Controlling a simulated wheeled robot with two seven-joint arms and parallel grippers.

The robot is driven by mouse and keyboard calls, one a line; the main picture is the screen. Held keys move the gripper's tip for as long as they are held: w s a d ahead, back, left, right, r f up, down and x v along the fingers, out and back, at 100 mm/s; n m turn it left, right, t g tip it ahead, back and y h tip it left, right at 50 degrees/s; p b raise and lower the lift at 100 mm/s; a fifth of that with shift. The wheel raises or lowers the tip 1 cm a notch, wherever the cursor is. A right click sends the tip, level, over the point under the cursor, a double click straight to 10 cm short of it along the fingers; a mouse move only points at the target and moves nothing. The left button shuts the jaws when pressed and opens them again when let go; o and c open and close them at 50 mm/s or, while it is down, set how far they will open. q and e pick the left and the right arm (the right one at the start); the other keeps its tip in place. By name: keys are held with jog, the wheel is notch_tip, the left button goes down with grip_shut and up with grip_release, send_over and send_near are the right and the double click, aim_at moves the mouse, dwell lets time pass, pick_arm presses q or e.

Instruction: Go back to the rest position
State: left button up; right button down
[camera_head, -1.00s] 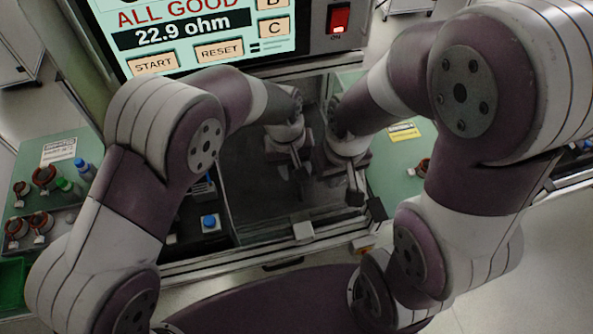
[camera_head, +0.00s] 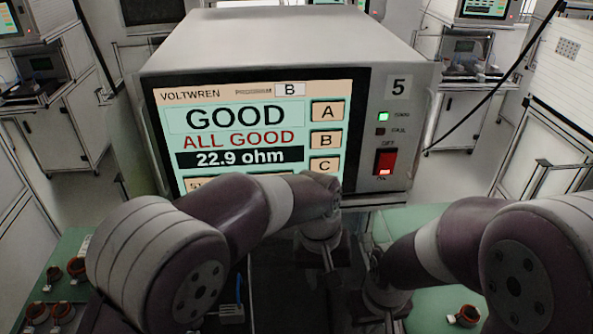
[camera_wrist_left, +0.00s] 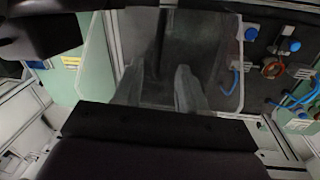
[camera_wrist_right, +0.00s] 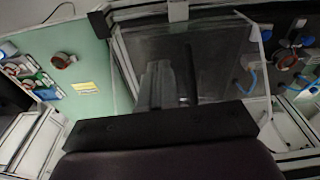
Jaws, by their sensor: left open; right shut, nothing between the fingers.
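My left gripper (camera_head: 328,262) hangs in front of the tester in the head view, pointing down. In the left wrist view its two fingers (camera_wrist_left: 158,92) are apart with nothing between them. My right gripper (camera_head: 388,322) is low at the bottom edge of the head view, to the right of the left one. In the right wrist view its fingers (camera_wrist_right: 157,88) are together and empty. Both are over a dark panelled area. The tester (camera_head: 290,50) stands behind them; its screen (camera_head: 250,135) reads GOOD, ALL GOOD, 22.9 ohm. My left arm covers the screen's lower part.
Wound stators (camera_head: 62,312) lie on the left green surface, and another stator (camera_head: 467,316) lies on the right one. The red power switch (camera_head: 385,161) is lit. Blue-topped parts with cables (camera_wrist_left: 290,45) sit beside the dark area. Other benches stand behind.

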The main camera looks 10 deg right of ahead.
pick_arm(q)
jog(key=s+a+f+b, duration=0.2)
jog(key=a+f, duration=0.2)
jog(key=a, duration=0.6)
jog(key=s+a+f+n+t+y+b, duration=0.1)
jog(key=s+a+f+b, duration=0.2)
jog(key=a, duration=0.7)
jog(key=s+a+f+b, duration=0.2)
jog(key=s+a+f, duration=0.1)
jog(key=a, duration=0.6)
jog(key=shift+a+f+n+t, duration=0.3)
jog(key=shift+a+f+n, duration=0.1)
jog(key=shift+f, duration=0.5)
jog(key=shift+s, duration=0.15)
